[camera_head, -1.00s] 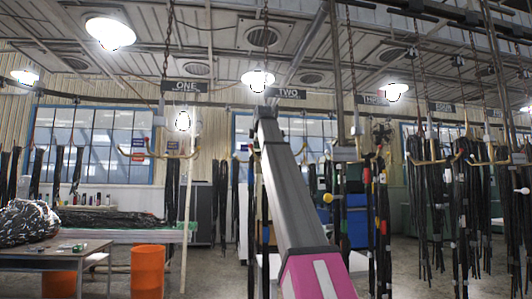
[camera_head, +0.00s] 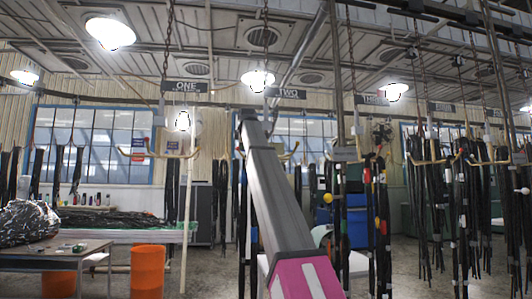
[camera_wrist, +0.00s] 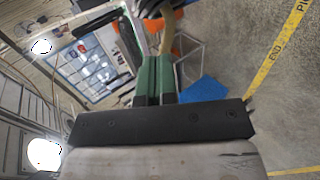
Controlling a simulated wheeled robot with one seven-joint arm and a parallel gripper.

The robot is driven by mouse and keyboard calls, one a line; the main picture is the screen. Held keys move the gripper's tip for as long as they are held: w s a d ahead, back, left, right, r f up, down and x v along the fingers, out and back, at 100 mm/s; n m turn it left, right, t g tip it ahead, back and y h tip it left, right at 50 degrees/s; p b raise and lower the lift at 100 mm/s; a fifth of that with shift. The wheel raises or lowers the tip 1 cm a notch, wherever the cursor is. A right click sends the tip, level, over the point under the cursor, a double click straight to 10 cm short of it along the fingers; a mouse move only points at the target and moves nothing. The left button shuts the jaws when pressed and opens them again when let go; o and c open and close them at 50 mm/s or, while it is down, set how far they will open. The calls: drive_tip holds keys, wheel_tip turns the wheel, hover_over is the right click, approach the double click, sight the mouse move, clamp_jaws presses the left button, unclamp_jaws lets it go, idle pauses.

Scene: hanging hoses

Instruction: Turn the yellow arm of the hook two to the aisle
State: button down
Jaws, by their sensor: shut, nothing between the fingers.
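The sign TWO (camera_head: 287,93) hangs in the middle of the head view. Below it, part of hook two's yellow arm (camera_head: 290,156) shows just right of my arm; the rest of that hook is hidden behind my arm. Dark hoses hang there. My gripper's green fingers (camera_wrist: 155,80) are together and empty in the wrist view. A tan, curved piece (camera_wrist: 166,32) and a dark strand show just beyond the fingertips; I cannot tell whether they touch it. In the head view my fingers cannot be made out.
Hook one (camera_head: 160,154) hangs at left with a pale pole beside it. Hook three (camera_head: 345,153) and more hooks with hoses hang at right. An orange bin (camera_head: 147,271) and a table (camera_head: 50,254) stand at left. A blue cabinet (camera_head: 357,227) stands behind. Open floor shows at right in the wrist view.

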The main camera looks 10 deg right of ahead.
drive_tip(key=shift+w+a, duration=1.35)
drive_tip(key=shift+w, duration=0.25)
drive_tip(key=shift+d+r, duration=0.75)
drive_tip(key=shift+r, duration=3.7)
drive_tip(key=s, duration=1.2)
drive_tip(key=shift+s, duration=0.2)
